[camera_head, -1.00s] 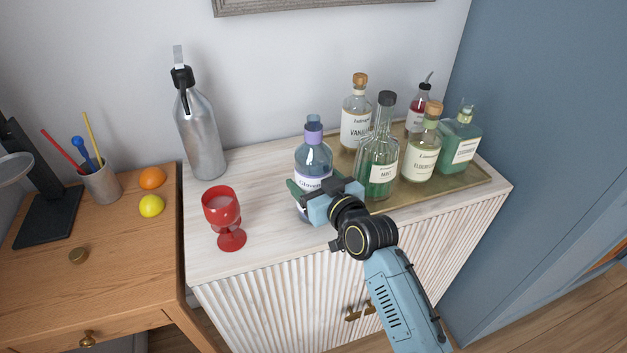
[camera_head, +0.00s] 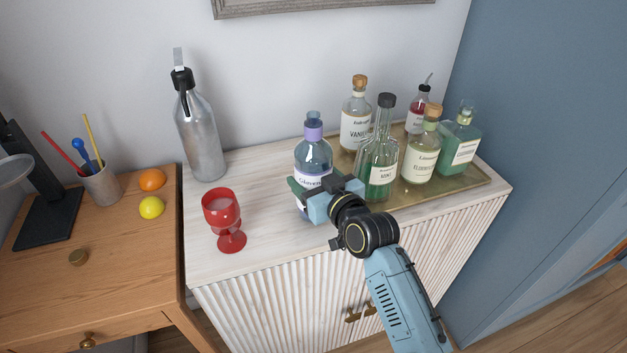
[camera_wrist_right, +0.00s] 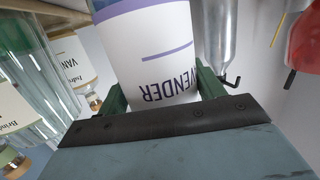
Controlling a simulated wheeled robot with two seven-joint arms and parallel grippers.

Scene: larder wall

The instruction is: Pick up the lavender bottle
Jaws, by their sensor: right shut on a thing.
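The lavender bottle (camera_head: 315,155) is bluish glass with a purple neck band and a white label. It stands upright near the front of the pale cabinet top, left of the brass tray. My right gripper (camera_head: 322,197) is shut on its lower part from the front right. In the right wrist view the bottle's label (camera_wrist_right: 155,55) reads "VENDER" upside down, between the green fingers (camera_wrist_right: 160,95). The bottle's base is mostly hidden by the gripper, so I cannot clearly see whether it touches the top. My left gripper is not in view.
The brass tray (camera_head: 468,181) holds several bottles; the mint bottle (camera_head: 378,160) is close to my gripper. A red goblet (camera_head: 222,210) stands left of the lavender bottle, and a steel bottle (camera_head: 203,140) behind left. Bare cabinet top (camera_head: 262,170) lies between them.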

